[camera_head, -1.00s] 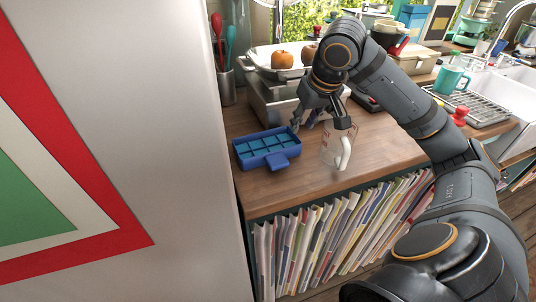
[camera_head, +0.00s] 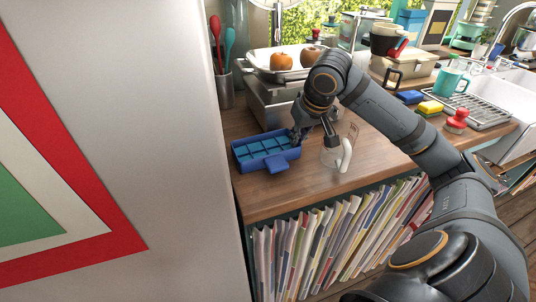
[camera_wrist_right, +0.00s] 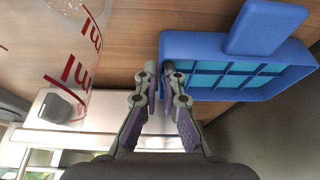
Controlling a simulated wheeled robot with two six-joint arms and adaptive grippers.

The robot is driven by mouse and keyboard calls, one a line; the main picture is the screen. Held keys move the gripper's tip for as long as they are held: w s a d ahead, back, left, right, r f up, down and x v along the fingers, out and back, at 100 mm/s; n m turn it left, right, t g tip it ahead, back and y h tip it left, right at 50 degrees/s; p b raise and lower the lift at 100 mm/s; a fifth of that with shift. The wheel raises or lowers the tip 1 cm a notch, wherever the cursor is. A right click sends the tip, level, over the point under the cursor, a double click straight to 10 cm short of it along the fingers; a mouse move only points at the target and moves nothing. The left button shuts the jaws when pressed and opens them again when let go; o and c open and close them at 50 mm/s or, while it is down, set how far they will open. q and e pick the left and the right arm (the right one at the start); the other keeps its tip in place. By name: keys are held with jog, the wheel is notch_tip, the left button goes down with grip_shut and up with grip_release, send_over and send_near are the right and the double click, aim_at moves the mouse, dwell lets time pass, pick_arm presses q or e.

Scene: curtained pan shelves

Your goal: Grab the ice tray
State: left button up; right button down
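The blue ice tray (camera_head: 250,163), with lighter blue compartments and a tab at its front, lies on the wooden counter beside the fridge-like white panel. It also shows in the right wrist view (camera_wrist_right: 264,28). My right gripper (camera_head: 298,138) reaches down at the tray's right end. In the right wrist view its fingertips (camera_wrist_right: 160,70) are close together, one on each side of the tray's short end wall, and look closed on it. The tray appears to rest on the counter. My left gripper is in neither view.
A clear measuring cup (camera_head: 333,157) with red markings stands just right of my right gripper. A metal scale (camera_head: 275,100) with a tray of fruit is behind. A utensil holder (camera_head: 225,90) stands at the back left. Files (camera_head: 330,235) fill the shelf below.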

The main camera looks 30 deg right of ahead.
dwell(0.5)
jog(key=shift+r+p, duration=0.35)
jog(key=shift+r, duration=0.15)
notch_tip(320, 180, up, 17)
jog(key=p, duration=1.4)
